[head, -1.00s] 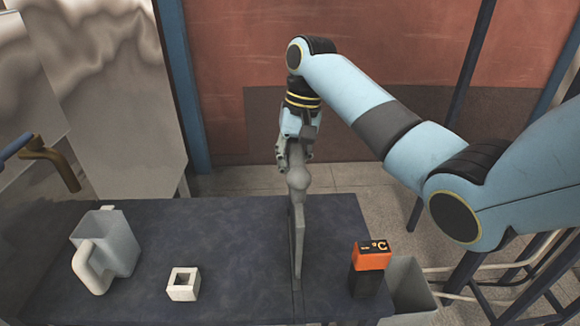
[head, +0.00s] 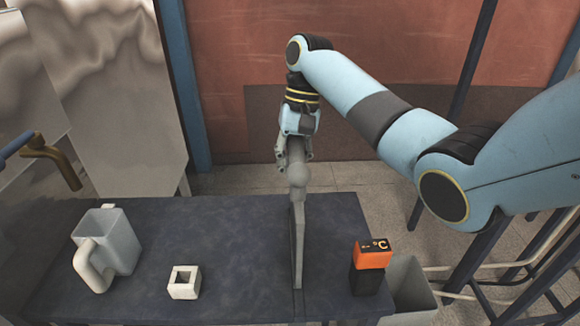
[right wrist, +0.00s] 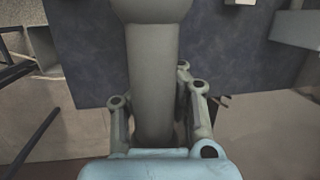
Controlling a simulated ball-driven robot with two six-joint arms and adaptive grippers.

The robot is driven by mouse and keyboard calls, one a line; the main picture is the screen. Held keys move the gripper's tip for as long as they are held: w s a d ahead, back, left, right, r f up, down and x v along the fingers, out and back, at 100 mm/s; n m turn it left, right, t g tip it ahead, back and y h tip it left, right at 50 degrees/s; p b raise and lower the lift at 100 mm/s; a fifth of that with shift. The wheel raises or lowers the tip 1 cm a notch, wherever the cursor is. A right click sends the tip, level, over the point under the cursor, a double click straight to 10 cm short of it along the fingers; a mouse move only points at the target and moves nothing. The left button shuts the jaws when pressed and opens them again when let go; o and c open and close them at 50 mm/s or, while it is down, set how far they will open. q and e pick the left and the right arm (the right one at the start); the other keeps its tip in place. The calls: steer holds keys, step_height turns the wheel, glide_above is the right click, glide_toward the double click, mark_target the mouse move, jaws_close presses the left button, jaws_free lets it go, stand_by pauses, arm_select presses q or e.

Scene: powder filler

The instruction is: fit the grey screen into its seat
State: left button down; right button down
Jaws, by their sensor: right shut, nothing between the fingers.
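The grey screen (head: 299,245) is a thin upright panel with a rounded knob on top, standing at a narrow slot line (head: 297,303) in the dark table. I cannot tell how deep its lower edge sits in the seat. My right gripper (head: 293,158) is shut right above and behind the knob. In the right wrist view a grey rounded post (right wrist: 153,75), which looks like the screen's handle, runs down the middle and hides my fingertips. I cannot tell whether the fingers touch it. My left gripper is not in view.
A grey jug (head: 116,240) and a small white hollow block (head: 184,283) stand on the table's left. A brass tap (head: 55,160) is far left. The table between block and screen is clear.

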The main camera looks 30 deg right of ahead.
steer(key=shift+w+d, duration=0.1)
steer(key=shift+w, duration=0.1)
steer(key=shift+w+d, duration=0.15)
steer(key=shift+w, duration=0.1)
stand_by(0.6)
